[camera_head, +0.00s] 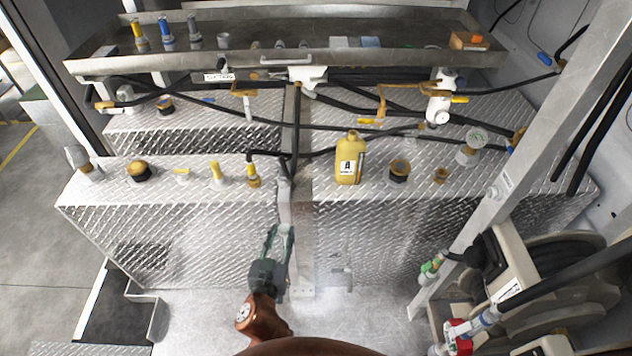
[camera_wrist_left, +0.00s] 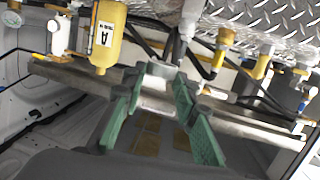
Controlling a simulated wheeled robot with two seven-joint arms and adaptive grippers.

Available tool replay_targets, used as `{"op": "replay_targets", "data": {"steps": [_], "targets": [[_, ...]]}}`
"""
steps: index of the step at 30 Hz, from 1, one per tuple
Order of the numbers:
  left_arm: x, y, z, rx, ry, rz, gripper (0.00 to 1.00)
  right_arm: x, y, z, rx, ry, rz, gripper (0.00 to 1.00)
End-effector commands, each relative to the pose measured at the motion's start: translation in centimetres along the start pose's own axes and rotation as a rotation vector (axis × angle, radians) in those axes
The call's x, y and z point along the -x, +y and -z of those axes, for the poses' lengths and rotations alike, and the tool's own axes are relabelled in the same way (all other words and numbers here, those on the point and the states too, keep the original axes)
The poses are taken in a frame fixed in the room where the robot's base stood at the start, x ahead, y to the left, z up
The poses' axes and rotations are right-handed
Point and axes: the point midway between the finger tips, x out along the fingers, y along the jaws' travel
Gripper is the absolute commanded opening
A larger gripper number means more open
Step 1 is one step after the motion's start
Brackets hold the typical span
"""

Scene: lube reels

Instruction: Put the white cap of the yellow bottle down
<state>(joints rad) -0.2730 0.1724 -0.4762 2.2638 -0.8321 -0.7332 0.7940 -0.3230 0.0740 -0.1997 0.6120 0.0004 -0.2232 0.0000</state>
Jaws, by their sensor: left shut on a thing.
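The yellow bottle (camera_head: 348,162) stands upright on the diamond-plate ledge, its label marked A facing me. It also shows upside down in the wrist view (camera_wrist_left: 108,38). My left gripper (camera_head: 281,230) is in front of the ledge, below and to the left of the bottle and apart from it. Its green fingers are shut on a small pale thing, which I take for the white cap (camera_wrist_left: 160,74); the fingers partly hide it. My right gripper is not in view.
The diamond-plate ledge (camera_head: 110,192) carries several fittings, including a black-and-yellow one (camera_head: 139,171) at left and another (camera_head: 399,171) right of the bottle. Black hoses cross behind. A metal tray (camera_head: 300,62) stands at the back. A slanted post (camera_head: 500,190) and hose reel (camera_head: 540,275) are at right.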

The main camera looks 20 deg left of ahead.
Motion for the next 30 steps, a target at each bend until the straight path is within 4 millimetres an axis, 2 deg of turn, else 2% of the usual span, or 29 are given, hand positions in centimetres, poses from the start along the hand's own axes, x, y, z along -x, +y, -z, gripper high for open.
{"op": "replay_targets", "data": {"steps": [1, 3, 6, 9, 12, 17, 20, 24, 30], "targets": [[-2.4, 0.3, 0.7, 0.014, 0.007, 0.023, 0.0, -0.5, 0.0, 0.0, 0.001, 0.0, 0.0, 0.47], [-5.3, 0.5, 1.5, 0.022, 0.004, 0.055, 0.0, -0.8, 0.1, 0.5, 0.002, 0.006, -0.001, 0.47], [-9.0, 1.3, 2.6, 0.029, 0.0, 0.09, 0.0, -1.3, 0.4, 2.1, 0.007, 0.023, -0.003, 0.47], [-11.9, 2.4, 3.8, 0.032, -0.003, 0.11, 0.0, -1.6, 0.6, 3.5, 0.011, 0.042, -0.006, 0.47], [-13.9, 3.5, 4.7, 0.032, -0.004, 0.119, 0.0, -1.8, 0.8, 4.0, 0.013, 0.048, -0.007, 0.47], [-15.6, 4.4, 5.4, 0.029, -0.005, 0.123, 0.0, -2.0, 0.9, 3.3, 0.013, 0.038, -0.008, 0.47], [-16.9, 4.3, 5.2, 0.027, -0.004, 0.125, 0.0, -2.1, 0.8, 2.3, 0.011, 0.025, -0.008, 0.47], [-20.1, 3.7, 4.3, 0.024, -0.005, 0.125, 0.0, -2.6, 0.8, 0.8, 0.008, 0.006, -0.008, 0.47], [-25.1, 2.8, 2.9, 0.024, -0.005, 0.125, 0.0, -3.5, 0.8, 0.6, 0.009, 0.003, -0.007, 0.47]]}}
